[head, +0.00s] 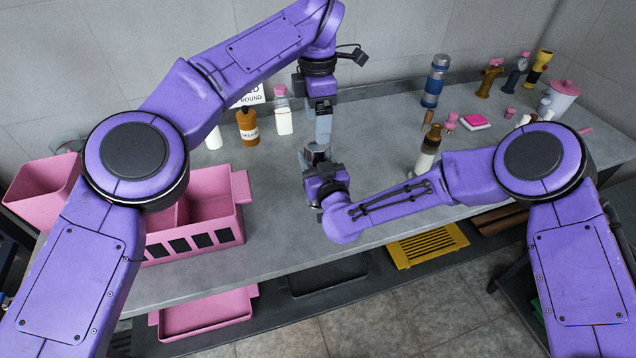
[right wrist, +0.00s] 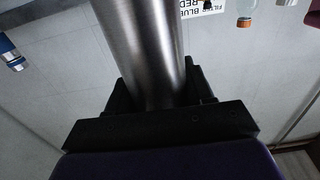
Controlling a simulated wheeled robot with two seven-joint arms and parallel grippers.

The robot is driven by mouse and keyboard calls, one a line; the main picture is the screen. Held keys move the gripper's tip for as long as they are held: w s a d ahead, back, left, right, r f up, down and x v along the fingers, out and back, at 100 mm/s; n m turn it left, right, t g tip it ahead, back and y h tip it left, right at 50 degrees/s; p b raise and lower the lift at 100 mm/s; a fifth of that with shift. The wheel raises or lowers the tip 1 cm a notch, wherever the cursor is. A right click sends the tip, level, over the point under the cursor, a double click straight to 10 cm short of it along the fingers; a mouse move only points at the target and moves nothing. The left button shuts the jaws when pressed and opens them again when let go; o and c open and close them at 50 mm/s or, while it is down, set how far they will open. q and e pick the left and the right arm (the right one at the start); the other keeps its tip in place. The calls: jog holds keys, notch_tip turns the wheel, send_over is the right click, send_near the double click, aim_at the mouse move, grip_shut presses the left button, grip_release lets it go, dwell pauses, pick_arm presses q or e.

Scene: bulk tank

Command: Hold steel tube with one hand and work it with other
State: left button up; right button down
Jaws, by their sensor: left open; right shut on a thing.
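The brushed steel tube (right wrist: 145,45) stands large between the black fingers of my right gripper (right wrist: 155,95) in the right wrist view. In the head view a short metallic part of the tube (head: 316,153) shows above my right gripper (head: 318,163), which is shut on it over the table. My left gripper (head: 323,128) comes down from above with its fingers pointing at the tube's upper end. It is open. Whether its fingers touch the tube or stand just apart from it I cannot tell, and the fingers hide part of the tube.
A pink divided crate (head: 243,190) stands on the grey table (head: 285,245) at the left. An amber bottle (head: 248,128) and a clear, pink-capped bottle (head: 283,115) stand behind. A blue flask (head: 434,82) and a pink-lidded white tub (head: 560,97) stand right. The front middle table is clear.

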aim_at(317, 148)
pick_arm(q)
jog(key=n, duration=2.3)
jog(key=shift+f, duration=0.1)
notch_tip(317, 148, down, 8)
jog(key=shift+r, duration=0.1)
